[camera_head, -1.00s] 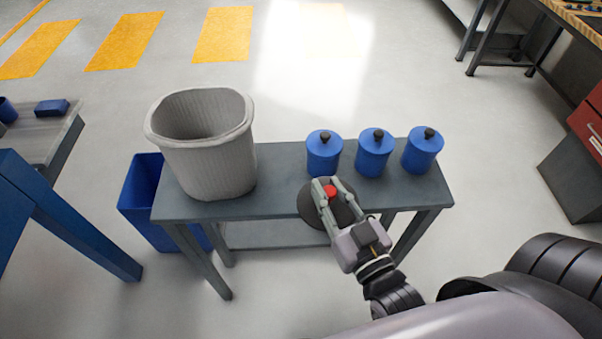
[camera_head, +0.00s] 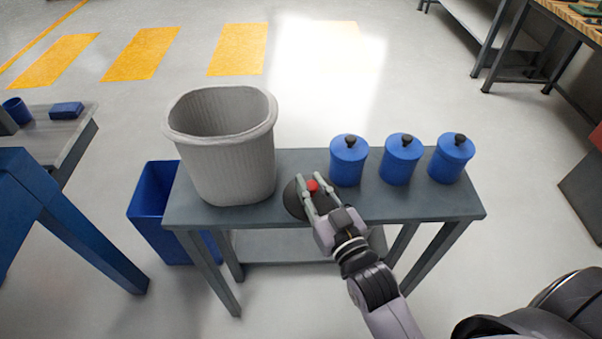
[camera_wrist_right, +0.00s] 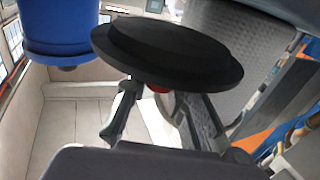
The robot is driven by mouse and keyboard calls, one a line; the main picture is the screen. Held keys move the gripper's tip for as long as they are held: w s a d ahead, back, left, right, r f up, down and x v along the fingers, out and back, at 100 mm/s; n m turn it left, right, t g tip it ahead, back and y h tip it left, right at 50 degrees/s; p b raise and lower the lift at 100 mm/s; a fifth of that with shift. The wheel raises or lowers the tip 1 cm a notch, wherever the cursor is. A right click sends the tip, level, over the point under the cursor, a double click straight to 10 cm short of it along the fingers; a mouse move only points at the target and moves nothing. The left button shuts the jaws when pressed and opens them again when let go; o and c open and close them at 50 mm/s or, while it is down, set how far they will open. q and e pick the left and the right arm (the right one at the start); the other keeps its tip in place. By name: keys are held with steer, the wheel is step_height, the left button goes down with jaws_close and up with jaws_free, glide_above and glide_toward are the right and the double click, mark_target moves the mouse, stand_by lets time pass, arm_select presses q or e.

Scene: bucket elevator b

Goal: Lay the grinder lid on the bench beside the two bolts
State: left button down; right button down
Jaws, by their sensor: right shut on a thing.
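The grinder lid is a dark round disc (camera_head: 293,202) with a red knob (camera_head: 312,186). My right gripper (camera_head: 314,189) is shut on the knob. In the head view the lid shows against the grey bench (camera_head: 415,204), between the grey bin and the nearest blue canister; whether it touches the top is unclear. In the right wrist view the lid (camera_wrist_right: 170,48) looks broad and black, with the knob (camera_wrist_right: 158,89) partly hidden between the fingers (camera_wrist_right: 150,112). I cannot make out the two bolts. My left gripper is not in view.
A ribbed grey bin (camera_head: 228,160) stands on the bench's left part. Blue canisters (camera_head: 349,160) (camera_head: 402,158) (camera_head: 451,157) with black knobs line its back right. A blue crate (camera_head: 150,205) is on the floor at left. The bench's front right is clear.

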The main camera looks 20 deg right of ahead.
steer(key=w, duration=0.6)
steer(key=shift+a+p, duration=0.3)
steer(key=shift+a, duration=0.05)
steer(key=shift+f, duration=1.75)
steer(key=shift+f, duration=0.15)
steer(key=c, duration=1.4)
jaws_free()
steer(key=shift+c, duration=0.2)
